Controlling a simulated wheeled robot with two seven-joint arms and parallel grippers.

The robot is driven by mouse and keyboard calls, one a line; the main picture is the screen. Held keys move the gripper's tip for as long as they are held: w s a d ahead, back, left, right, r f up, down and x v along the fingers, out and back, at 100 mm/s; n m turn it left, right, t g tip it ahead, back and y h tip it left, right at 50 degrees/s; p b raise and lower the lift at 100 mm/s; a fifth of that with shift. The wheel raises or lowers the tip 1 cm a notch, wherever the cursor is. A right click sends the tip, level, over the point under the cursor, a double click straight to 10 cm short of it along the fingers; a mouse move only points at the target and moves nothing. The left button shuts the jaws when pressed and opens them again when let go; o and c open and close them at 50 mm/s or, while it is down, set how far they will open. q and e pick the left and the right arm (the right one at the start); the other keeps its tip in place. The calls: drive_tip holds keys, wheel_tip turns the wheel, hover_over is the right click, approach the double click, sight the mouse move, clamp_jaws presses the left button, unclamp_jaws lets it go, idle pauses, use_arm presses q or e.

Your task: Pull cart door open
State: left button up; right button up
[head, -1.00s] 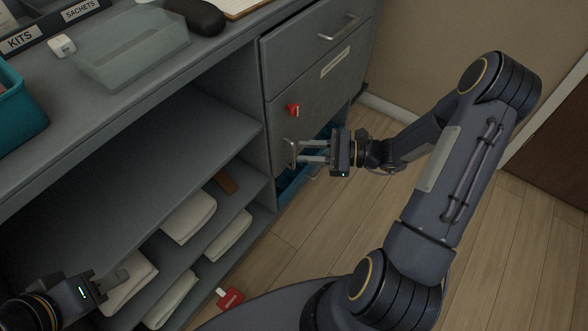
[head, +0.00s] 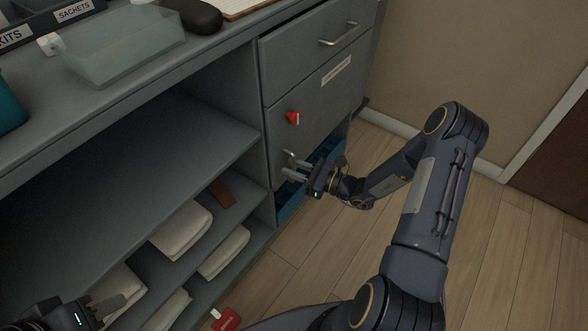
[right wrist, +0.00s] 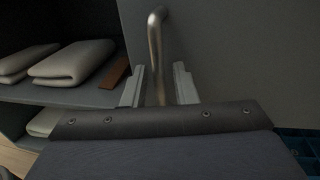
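The cart door (head: 325,105) is a grey panel below a drawer, and it looks flush with the cart front. A red key-like latch (head: 292,118) sits on its upper left. A metal bar handle (head: 289,155) is near its lower left edge, partly hidden by my right gripper. My right gripper (head: 294,169) is open with its fingers on either side of the handle. In the right wrist view, the handle (right wrist: 155,50) stands between the two fingers with gaps on both sides. My left gripper (head: 112,307) is at the lower left by the shelves; its opening is unclear.
Open shelves with folded white towels (head: 182,229) and a brown item (head: 221,193) lie left of the door. A blue bin (head: 290,203) shows below the door. A red tag (head: 226,319) lies on the floor. Wooden floor (head: 330,250) is clear to the right.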

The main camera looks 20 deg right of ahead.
clamp_jaws()
idle(0.3)
